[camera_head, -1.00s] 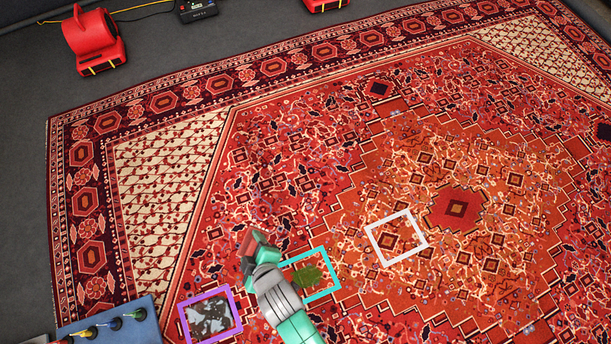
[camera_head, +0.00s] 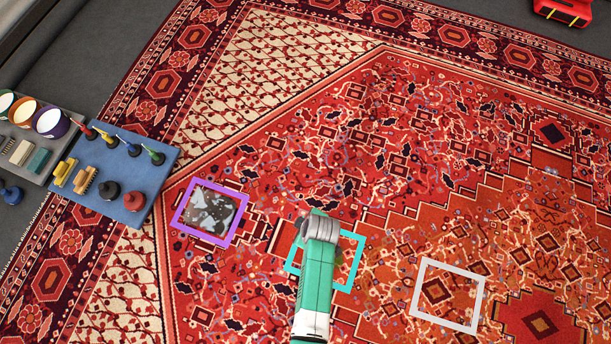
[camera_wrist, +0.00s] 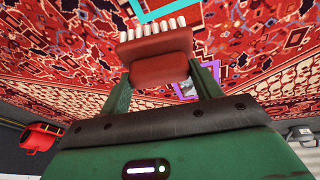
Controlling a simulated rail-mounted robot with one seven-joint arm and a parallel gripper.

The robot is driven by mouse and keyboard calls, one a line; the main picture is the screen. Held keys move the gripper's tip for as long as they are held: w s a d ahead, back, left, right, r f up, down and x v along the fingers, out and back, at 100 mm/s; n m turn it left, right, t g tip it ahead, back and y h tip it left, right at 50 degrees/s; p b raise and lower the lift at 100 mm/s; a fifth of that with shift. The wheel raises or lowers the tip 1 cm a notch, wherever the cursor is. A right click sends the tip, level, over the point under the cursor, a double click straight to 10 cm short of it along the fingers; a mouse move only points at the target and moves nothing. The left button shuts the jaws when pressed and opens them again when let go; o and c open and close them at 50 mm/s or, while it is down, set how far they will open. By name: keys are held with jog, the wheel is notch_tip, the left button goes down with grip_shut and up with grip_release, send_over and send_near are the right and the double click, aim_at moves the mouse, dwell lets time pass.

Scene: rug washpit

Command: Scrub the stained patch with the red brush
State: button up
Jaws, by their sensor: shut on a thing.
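My gripper (camera_wrist: 160,76) is shut on the red brush (camera_wrist: 160,62), with one green finger on each side of its block. The brush's white bristles point away from the palm, toward the rug; contact cannot be told. In the head view, my arm covers the gripper and brush. The cyan frame (camera_head: 357,262) lies on the rug partly behind my arm, which hides most of its inside. The cyan frame (camera_wrist: 160,10) also shows beyond the bristles in the wrist view. The purple frame (camera_head: 183,206), left of it, encloses a grey, blotchy patch (camera_head: 209,210).
A white frame (camera_head: 479,305) lies on bare rug pattern at right. A red machine (camera_head: 563,12) stands at the top right.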

notch_tip(320, 180, down, 11)
jog(key=s+n+g+b, duration=0.1)
jog(key=g+b, duration=0.1)
jog(key=b, duration=0.4)
jog(key=shift+s+f+n+h, duration=0.2)
jog(key=shift+n+h, duration=0.1)
jog(key=shift+n, duration=0.1)
jog(key=shift+d+b, duration=0.1)
jog(key=shift+b, duration=0.2)
notch_tip(320, 180, down, 5)
jog(key=b, duration=0.4)
jog(key=shift+b, duration=0.4)
jog(key=shift+r, duration=0.1)
